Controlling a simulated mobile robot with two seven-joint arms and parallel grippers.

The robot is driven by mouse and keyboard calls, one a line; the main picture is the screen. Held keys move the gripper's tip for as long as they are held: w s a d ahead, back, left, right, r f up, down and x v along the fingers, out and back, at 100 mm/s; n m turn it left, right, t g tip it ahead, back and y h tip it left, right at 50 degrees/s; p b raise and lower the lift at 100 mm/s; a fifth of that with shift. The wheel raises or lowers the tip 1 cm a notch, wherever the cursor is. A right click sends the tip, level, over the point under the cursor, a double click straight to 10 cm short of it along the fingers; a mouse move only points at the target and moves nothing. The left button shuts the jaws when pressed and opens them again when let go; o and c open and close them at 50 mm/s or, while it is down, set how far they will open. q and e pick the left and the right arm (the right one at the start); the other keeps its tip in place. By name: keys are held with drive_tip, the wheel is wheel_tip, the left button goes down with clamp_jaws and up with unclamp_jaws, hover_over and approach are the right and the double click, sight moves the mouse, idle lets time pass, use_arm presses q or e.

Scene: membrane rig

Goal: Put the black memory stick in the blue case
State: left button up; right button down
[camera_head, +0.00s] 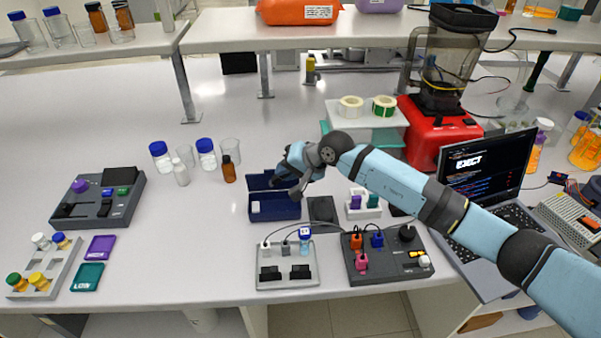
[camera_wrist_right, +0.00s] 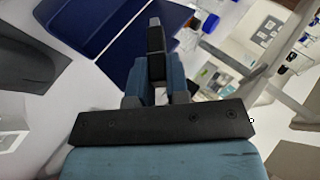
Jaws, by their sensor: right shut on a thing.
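The blue case (camera_head: 287,211) lies open on the table, its lid (camera_head: 259,182) tilted up at the back. In the right wrist view my right gripper (camera_wrist_right: 158,80) is shut on the black memory stick (camera_wrist_right: 156,42), whose light metal end points away from the fingers. The blue case (camera_wrist_right: 85,22) is beyond it there. In the head view the stick is too small to make out. My left gripper is not in view.
A grey switch box (camera_head: 287,280) and a dark control box (camera_head: 385,262) with coloured plugs stand in front. A brown bottle (camera_head: 229,170) and several vials stand left of the case. A laptop (camera_head: 487,175) is at right.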

wheel_tip(320, 180, down, 5)
drive_tip(key=shift+a+f+b, duration=0.1)
drive_tip(key=shift+f+b, duration=0.1)
drive_tip(key=shift+b, duration=0.6)
drive_tip(key=shift+f+b, duration=0.8)
drive_tip(key=shift+b, duration=0.15)
drive_tip(key=c, duration=1)
unclamp_jaws()
drive_tip(key=o, duration=0.4)
drive_tip(key=shift+r, duration=0.15)
